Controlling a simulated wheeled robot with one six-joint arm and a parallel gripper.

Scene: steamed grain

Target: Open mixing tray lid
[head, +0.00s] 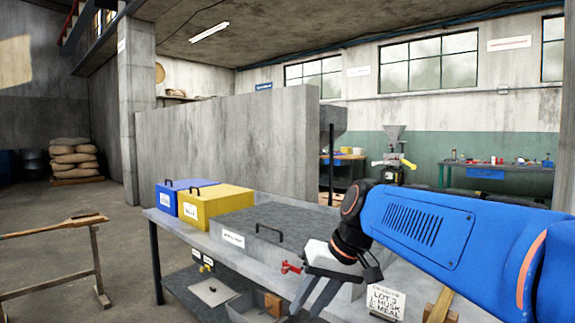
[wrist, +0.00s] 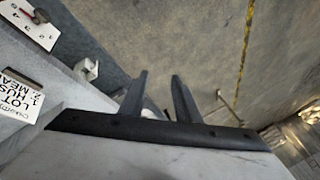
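The mixing tray (head: 322,262) is a wide, low grey box on the bench, with a white label on its front. Its flat grey lid (head: 285,218) is down and carries a black bar handle (head: 270,233) near the front edge. My gripper (head: 308,306) is in front of the bench, right of and nearer than the handle, pointing downward and apart from it. In the wrist view my gripper (wrist: 161,75) has its two dark fingers spread, with nothing held between them. The tray and handle are not clearly visible in the wrist view.
A blue box (head: 175,198) and a yellow box (head: 215,207) stand left of the tray. A red fitting (head: 290,267) sits by its front right. A lot sign (head: 385,300) stands nearer right. A lower shelf (head: 190,285) holds small items.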

